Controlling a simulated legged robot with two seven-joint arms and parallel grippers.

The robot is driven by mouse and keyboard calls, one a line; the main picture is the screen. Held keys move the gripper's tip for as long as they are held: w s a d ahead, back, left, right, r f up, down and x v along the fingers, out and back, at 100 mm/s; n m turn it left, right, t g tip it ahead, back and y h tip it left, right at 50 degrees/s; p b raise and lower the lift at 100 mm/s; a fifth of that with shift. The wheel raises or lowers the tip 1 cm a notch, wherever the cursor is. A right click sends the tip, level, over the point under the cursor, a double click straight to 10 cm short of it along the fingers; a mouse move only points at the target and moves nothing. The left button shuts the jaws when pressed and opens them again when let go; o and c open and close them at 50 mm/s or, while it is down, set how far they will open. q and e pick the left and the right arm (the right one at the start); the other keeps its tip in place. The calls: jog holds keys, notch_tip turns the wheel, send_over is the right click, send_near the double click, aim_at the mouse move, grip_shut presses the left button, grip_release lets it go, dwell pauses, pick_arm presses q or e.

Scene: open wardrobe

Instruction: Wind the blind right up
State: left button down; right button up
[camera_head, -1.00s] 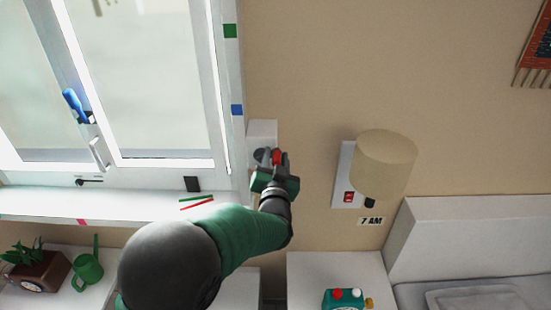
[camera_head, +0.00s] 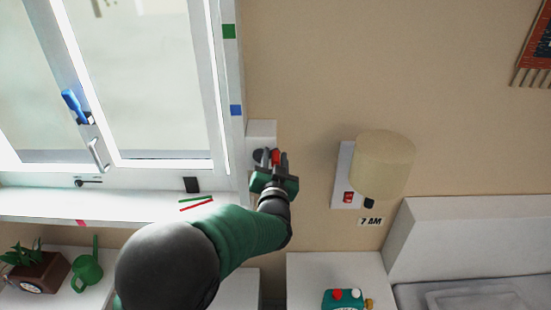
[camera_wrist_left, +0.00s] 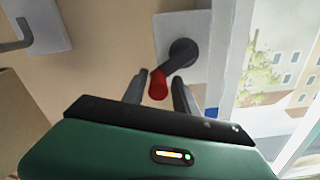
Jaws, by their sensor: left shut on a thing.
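The winder is a white box (camera_head: 261,131) on the wall just right of the window frame. It has a dark crank arm (camera_wrist_left: 181,54) with a red knob (camera_wrist_left: 158,85). My left gripper (camera_head: 274,160) is at the winder, with its fingers on either side of the red knob and shut on it. The crank's dark hub also shows in the wrist view, up and right of the knob. The window panes (camera_head: 150,80) show no blind fabric in front of them; the blind itself is not visible. My right gripper is out of view.
The window frame carries a green mark (camera_head: 229,31) and a blue mark (camera_head: 236,110). A lamp (camera_head: 384,163) is on the wall to the right, beside a red switch (camera_head: 348,197). Two coloured sticks (camera_head: 196,203) lie on the sill. The wall between winder and lamp is clear.

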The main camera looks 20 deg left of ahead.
pick_arm(q)
jog(key=shift+f, duration=0.45)
dwell(0.5)
jog(key=c, duration=1.2)
grip_release()
jog(key=shift+s, duration=0.1)
jog(key=shift+a+r, duration=0.1)
jog(key=shift+r, duration=0.05)
jog(key=shift+s, duration=0.5)
jog(key=b+v, duration=0.6)
jog(key=v, duration=1.2)
jog(key=shift+s+d+b, duration=0.2)
jog(key=shift+s+b, duration=0.05)
jog(key=shift+b, duration=0.15)
